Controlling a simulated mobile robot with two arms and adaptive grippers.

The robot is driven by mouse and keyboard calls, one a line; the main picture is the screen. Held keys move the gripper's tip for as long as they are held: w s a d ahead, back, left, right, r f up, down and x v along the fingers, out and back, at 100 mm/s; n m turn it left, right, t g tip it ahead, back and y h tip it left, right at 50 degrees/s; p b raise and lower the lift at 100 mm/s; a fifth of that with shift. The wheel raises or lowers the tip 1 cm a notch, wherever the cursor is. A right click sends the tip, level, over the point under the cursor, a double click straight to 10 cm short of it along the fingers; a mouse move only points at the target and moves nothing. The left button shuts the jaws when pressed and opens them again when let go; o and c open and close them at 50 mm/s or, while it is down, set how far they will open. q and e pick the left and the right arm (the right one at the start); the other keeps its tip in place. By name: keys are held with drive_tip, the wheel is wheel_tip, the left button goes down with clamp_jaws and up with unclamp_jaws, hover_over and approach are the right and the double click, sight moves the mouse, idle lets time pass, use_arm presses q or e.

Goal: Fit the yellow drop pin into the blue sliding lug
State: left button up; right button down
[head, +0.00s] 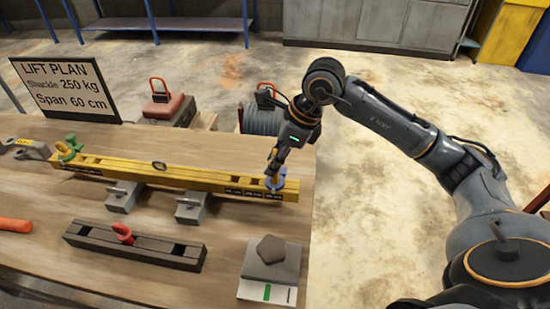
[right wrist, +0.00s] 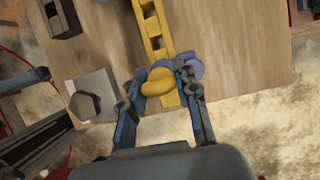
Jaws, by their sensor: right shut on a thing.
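The yellow spreader beam (head: 195,173) lies across two grey supports on the table. The blue sliding lug (head: 277,183) sits at the beam's right end; in the right wrist view the lug (right wrist: 191,68) shows as bluish, rounded parts beside and behind the fingers. My right gripper (head: 274,162) reaches down to the lug. In the right wrist view the right gripper (right wrist: 163,74) is shut on the yellow drop pin (right wrist: 158,83), whose rounded top shows between the fingers. The pin's lower end is hidden, so I cannot tell whether it is inside the lug. My left gripper is in neither view.
A green lug (head: 68,150) is at the beam's left end. A dark slotted block (head: 135,245) with a red ring lies in front. A grey block (head: 272,261) stands near the table's right edge. A sign (head: 66,88) and a red weight (head: 168,108) stand behind.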

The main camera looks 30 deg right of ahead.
drive_tip(key=shift+f+b, duration=0.4)
drive_tip(key=shift+f, duration=0.1)
drive_tip(key=c, duration=0.9)
unclamp_jaws()
drive_tip(key=v, duration=1.2)
